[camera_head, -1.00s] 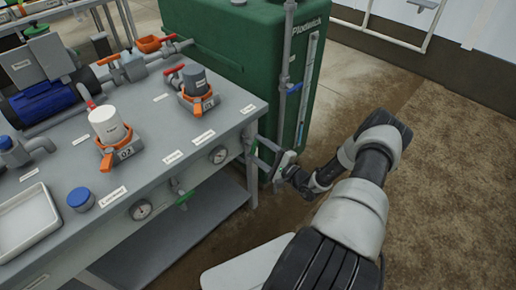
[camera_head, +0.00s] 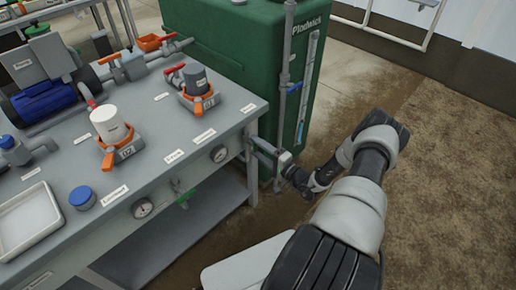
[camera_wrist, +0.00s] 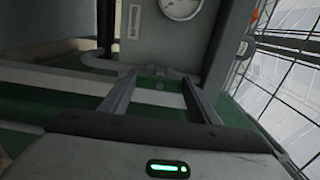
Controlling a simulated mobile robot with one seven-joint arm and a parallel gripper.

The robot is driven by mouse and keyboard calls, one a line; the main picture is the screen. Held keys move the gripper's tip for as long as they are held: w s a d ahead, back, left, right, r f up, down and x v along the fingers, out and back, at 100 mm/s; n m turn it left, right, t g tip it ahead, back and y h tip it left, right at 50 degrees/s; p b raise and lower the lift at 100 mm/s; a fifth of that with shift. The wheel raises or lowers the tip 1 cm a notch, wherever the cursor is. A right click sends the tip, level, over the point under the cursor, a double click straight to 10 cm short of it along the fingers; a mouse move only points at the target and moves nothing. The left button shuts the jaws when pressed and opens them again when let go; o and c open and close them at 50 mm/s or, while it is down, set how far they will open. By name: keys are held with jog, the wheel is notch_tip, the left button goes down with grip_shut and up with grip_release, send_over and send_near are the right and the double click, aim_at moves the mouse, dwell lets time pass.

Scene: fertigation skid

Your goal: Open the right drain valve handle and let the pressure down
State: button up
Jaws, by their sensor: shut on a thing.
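My gripper (camera_head: 254,148) is at the right end of the grey bench, just right of the right pressure gauge (camera_head: 219,154). In the wrist view its two fingers (camera_wrist: 162,78) reach forward, with a gap showing between them. A small grey fitting (camera_wrist: 165,72) lies between the fingertips. The gripper is shut on what seems to be the right drain valve handle; the handle itself is mostly hidden, and its angle cannot be told. A gauge (camera_wrist: 180,6) shows above the fingers; its reading is too small to tell. Another valve with a green handle (camera_head: 185,198) hangs by the left gauge (camera_head: 143,209).
A green tank (camera_head: 225,60) stands behind the bench (camera_head: 150,175), close to my gripper. A grey upright pipe (camera_head: 285,75) runs beside it. White and dark containers in orange holders (camera_head: 198,102) stand on the bench. The brown floor at the right is free.

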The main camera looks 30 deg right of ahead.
jog(key=o, duration=1)
jog(key=shift+o, duration=0.2)
jog(key=p+v, duration=0.1)
jog(key=v, duration=1.6)
jog(key=shift+s, duration=0.2)
